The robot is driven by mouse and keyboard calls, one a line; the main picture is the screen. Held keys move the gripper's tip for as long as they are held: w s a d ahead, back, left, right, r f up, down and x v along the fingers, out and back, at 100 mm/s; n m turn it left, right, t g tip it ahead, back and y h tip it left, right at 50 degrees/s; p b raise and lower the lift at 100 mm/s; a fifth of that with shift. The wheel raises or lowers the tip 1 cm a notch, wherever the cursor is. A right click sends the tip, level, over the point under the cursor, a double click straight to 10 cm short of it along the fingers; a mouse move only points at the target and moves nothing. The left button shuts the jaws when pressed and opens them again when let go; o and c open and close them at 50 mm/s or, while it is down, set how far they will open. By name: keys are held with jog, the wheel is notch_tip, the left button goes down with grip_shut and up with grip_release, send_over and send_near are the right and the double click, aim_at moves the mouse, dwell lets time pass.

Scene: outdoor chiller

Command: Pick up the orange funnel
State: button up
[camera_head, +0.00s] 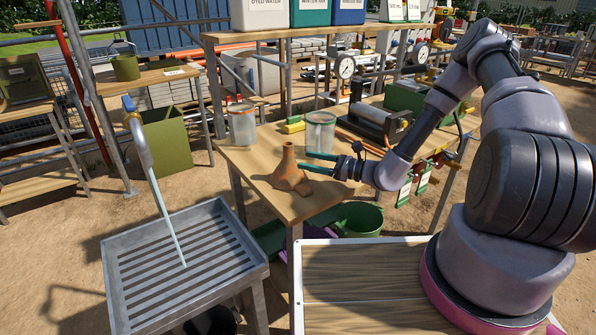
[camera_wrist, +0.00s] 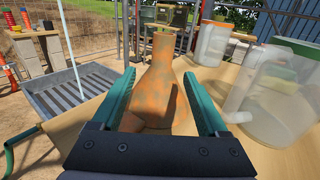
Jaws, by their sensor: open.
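The orange funnel (camera_head: 288,172) stands on the wooden table with its narrow spout up and its wide mouth down. My gripper (camera_head: 313,163) is to the right of it, with its two green fingers apart and pointing left at the funnel. In the wrist view the funnel (camera_wrist: 160,85) shows straight ahead, between the open fingers (camera_wrist: 160,92).
Two clear containers, one at the left (camera_head: 241,124) and one at the right (camera_head: 320,131), stand behind the funnel on the table (camera_head: 262,163). A grated metal sink (camera_head: 180,262) with a running tap stands at front left. A green bucket (camera_head: 359,219) is below the table.

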aim_at(295, 165)
jog(key=x, duration=0.5)
jog(key=shift+w+a+f, duration=0.1)
jog(key=shift+x, duration=2.75)
grip_shut()
